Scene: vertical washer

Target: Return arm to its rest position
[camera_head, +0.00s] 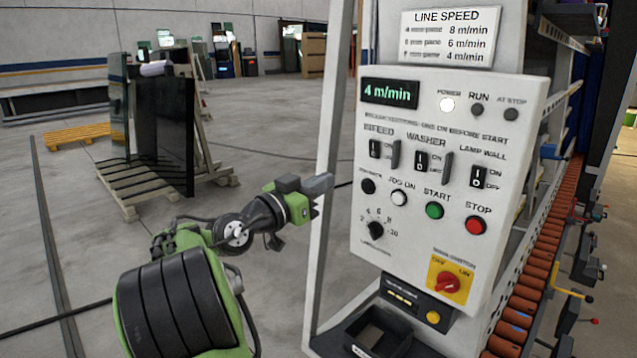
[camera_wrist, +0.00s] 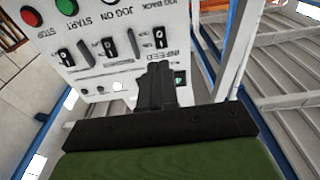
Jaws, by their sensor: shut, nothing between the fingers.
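My gripper (camera_head: 318,184) is at the end of my green and black arm, in the middle of the head view. It is to the left of the white control panel (camera_head: 412,240). Its fingers are shut and empty; they also show in the wrist view (camera_wrist: 157,85), pointing toward the panel's switches. The panel shows "4 m/min" on its display (camera_head: 390,92) and the POWER lamp (camera_head: 446,104) is lit white. In the head view a gap of floor and frame shows between the fingertips and the panel; whether they touch anything in depth I cannot tell.
A pale upright post (camera_head: 334,150) stands close behind the fingertips. An orange roller conveyor (camera_head: 545,240) with levers runs along the right. A wooden pallet (camera_head: 140,185) with dark glass panes (camera_head: 165,130) stands at the back left. The floor to the left is open.

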